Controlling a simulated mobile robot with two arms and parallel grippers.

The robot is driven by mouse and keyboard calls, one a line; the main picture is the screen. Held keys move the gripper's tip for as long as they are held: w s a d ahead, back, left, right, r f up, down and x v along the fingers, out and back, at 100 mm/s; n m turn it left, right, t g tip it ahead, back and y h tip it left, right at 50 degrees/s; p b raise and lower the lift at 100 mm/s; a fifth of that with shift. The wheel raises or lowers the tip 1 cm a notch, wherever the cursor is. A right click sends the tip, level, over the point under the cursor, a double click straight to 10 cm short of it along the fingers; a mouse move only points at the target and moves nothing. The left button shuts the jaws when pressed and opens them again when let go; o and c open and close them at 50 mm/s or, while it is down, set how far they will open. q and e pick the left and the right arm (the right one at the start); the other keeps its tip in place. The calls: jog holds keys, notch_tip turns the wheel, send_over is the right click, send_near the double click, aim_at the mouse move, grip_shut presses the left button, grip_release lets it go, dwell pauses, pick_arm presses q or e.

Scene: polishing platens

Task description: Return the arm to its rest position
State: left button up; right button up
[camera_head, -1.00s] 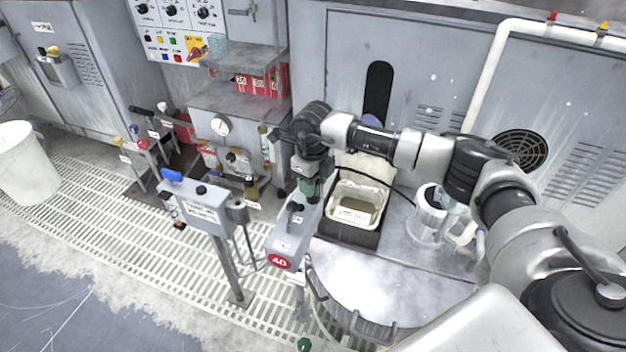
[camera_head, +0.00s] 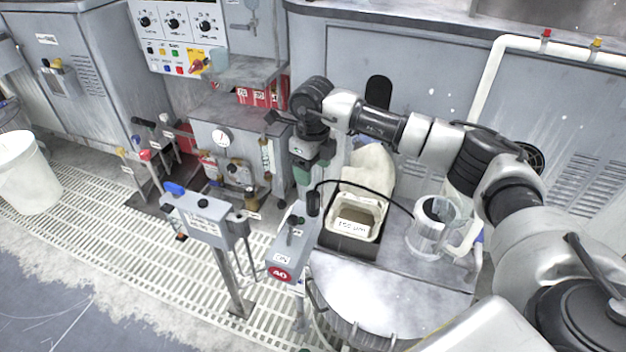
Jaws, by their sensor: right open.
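My right arm reaches in from the right edge across the work area. My right gripper (camera_head: 303,178) hangs down from the dark wrist, with a green part at its lower end. It is open, and I see nothing held in it. It is above and behind the grey box marked 40 (camera_head: 290,248), left of the white tray. Its fingertips are small and hard to make out. My left gripper is out of view.
A white tray (camera_head: 330,222) and a clear jug (camera_head: 420,240) stand beside the round metal platen (camera_head: 385,290). A grey control post (camera_head: 205,222) rises from the grating. A gauge panel (camera_head: 212,128) and a shelf with red boxes stand behind. A white bucket (camera_head: 28,180) is far left.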

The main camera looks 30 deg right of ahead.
jog(key=shift+r, duration=1.05)
